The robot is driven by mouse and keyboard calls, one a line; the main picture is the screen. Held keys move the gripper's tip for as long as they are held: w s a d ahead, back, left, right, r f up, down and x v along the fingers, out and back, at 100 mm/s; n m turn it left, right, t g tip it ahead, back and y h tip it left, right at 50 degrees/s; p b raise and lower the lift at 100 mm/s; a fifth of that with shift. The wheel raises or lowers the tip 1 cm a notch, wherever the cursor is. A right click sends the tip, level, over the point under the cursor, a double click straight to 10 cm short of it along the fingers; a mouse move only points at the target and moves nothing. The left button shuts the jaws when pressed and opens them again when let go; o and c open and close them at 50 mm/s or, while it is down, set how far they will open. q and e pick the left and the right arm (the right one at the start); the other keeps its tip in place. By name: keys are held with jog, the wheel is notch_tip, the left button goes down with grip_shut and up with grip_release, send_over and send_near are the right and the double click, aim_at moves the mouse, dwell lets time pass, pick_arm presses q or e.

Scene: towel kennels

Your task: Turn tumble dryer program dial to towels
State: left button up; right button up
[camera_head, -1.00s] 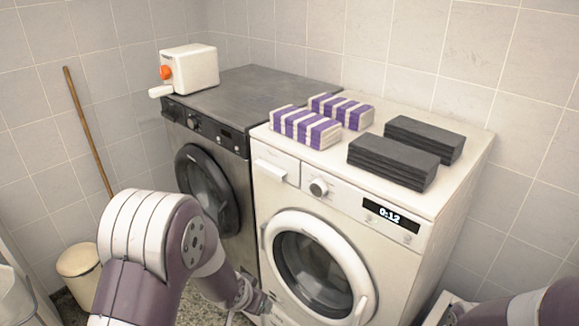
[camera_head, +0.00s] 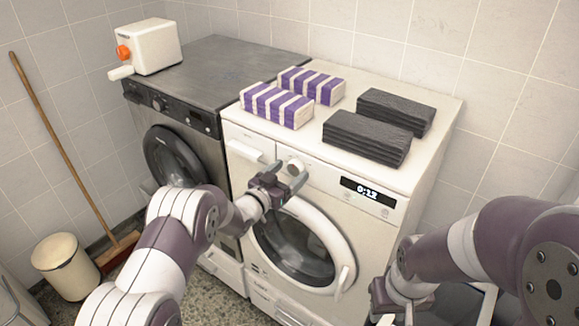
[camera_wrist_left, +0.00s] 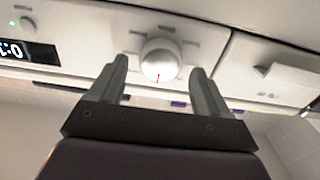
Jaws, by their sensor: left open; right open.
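The white front-loading machine (camera_head: 400,232) has a round silver-white program dial (camera_head: 296,168) between its drawer and its display. In the left wrist view the dial (camera_wrist_left: 160,62) carries a red mark pointing to the picture's bottom; small labels around it are unreadable. My left gripper (camera_head: 290,180) is open in front of the dial. In the left wrist view its fingertips (camera_wrist_left: 160,68) lie on either side of the dial, with visible gaps; I cannot tell the depth left to it. My right gripper (camera_head: 377,306) is open and empty, low before the machine's right side.
A dark machine (camera_head: 205,150) with its own dial (camera_head: 158,103) stands on the left. Striped purple towels (camera_head: 277,105) and black towels (camera_head: 366,139) lie on the white machine. A broom (camera_head: 62,145) and a bin (camera_head: 66,266) stand at left.

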pick_arm(q)
jog(key=shift+w+d, duration=0.3)
jog(key=shift+w, duration=0.1)
jog(key=shift+c, duration=0.2)
